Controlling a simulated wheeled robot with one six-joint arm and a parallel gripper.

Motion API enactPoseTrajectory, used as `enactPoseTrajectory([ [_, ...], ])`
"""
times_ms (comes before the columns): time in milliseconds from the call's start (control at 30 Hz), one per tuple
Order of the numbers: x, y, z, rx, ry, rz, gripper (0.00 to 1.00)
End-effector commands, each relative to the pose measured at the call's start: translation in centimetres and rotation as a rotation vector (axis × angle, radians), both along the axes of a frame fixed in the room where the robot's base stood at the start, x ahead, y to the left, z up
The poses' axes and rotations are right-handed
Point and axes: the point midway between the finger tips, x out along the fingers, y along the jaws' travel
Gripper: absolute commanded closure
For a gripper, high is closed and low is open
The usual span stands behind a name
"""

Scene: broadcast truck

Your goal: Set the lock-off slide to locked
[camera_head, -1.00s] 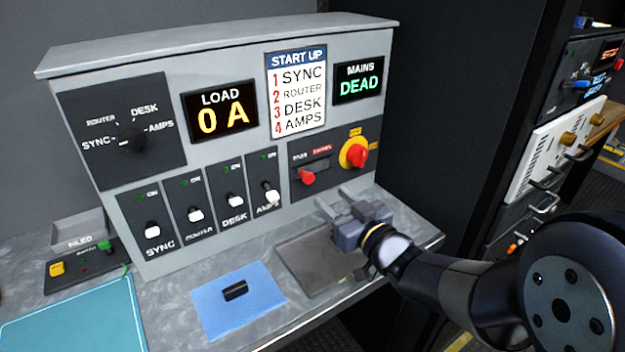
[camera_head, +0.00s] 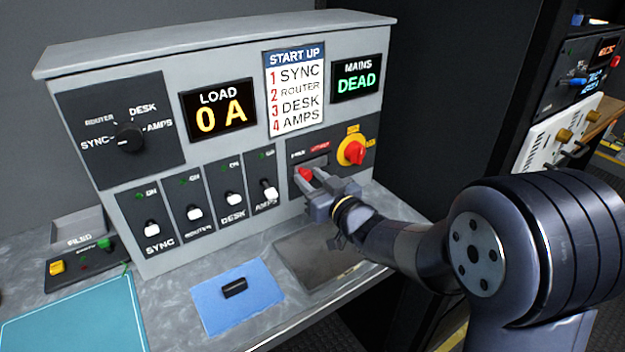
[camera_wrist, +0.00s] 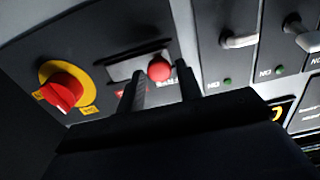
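The lock-off slide is a red knob (camera_head: 306,174) in a short horizontal slot on the dark plate at the panel's lower right. It sits at the slot's left end in the head view. In the wrist view the red knob (camera_wrist: 159,70) shows between the two finger ends. My gripper (camera_head: 312,180) is open, its fingers pointing at the panel on either side of the knob. A gap shows between the knob and the left finger in the wrist view; contact on the other side cannot be told. The fingers partly hide the slot and its lettering.
A red rotary switch on a yellow disc (camera_head: 353,151) is close on the right. Several white breaker levers, including AMPS (camera_head: 269,189), stand to the left. The MAINS display (camera_head: 357,78) reads DEAD. A blue mat (camera_head: 212,303) with a black piece lies on the counter.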

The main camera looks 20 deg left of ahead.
Motion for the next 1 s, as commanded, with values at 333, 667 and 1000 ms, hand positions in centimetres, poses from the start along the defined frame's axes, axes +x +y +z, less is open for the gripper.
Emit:
enactPoseTrajectory([
  [333,0.0,0.0,0.0,0.000,0.000,0.000,0.95],
  [667,0.1,-0.1,0.0,0.000,0.000,0.000,1.00],
  [1000,3.5,-3.0,0.1,0.001,0.000,-0.003,1.00],
])
